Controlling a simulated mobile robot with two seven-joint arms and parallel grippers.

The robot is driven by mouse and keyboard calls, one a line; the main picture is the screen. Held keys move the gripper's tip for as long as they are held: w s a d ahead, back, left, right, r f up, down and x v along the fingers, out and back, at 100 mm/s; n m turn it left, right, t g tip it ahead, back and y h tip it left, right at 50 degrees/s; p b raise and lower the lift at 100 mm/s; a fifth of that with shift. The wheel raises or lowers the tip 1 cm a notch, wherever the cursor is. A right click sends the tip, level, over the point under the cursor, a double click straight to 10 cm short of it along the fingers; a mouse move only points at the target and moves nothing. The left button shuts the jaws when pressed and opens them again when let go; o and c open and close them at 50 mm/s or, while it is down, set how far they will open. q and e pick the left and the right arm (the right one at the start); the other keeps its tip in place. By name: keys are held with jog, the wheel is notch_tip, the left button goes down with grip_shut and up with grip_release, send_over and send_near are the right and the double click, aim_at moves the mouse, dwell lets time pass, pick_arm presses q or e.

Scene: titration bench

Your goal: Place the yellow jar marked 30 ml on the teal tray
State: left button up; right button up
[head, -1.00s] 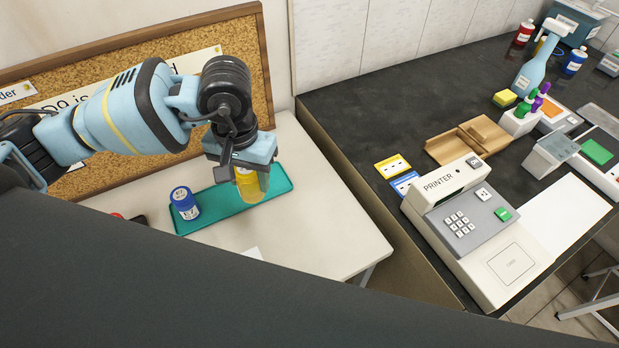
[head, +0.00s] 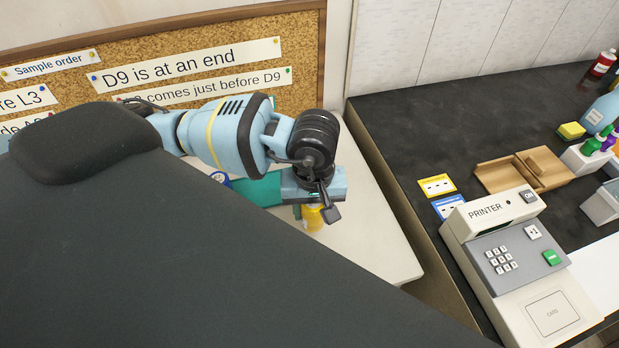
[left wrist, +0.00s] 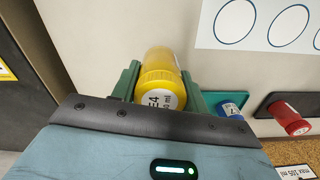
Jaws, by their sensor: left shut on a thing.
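My left gripper (head: 316,204) is shut on the yellow jar (head: 312,218). In the left wrist view the jar (left wrist: 163,76) sits between the green fingers; its label shows "E4" and a partly hidden volume ending in "0 ml". The teal tray (head: 259,190) lies on the pale table, partly behind my left arm. The jar appears just off the tray's right end in the head view; its height above the table is unclear. A blue jar (head: 220,178) at the tray is mostly hidden; it shows in the left wrist view (left wrist: 230,109). My right gripper is out of view.
The left wrist view shows a red jar (left wrist: 291,121) at a dark holder and a white sheet with circles (left wrist: 262,24). A cork board (head: 290,65) stands behind the table. The dark bench with the printer (head: 520,260) is at right.

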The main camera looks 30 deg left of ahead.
pick_arm(q)
jog(key=shift+s+d+f+n, duration=0.1)
jog(key=shift+s+f+n, duration=0.05)
jog(key=shift+f+n, duration=0.25)
jog(key=w+a, duration=0.3)
jog(key=w, duration=0.1)
jog(key=w+a+f, duration=0.1)
jog(key=w+a, duration=0.2)
jog(key=w, duration=0.1)
jog(key=w+a, duration=0.3)
jog(key=w, duration=0.2)
jog(key=shift+a+f, duration=0.15)
jog(key=shift+a, duration=0.25)
jog(key=shift+s+f+p, duration=0.1)
jog(key=shift+f+p, duration=0.25)
jog(key=shift+f, duration=1.4)
jog(key=shift+f, duration=0.2)
jog(key=o, duration=1)
notch_tip(320, 180, up, 12)
jog(key=shift+r+b, duration=0.2)
jog(key=shift+b, duration=0.1)
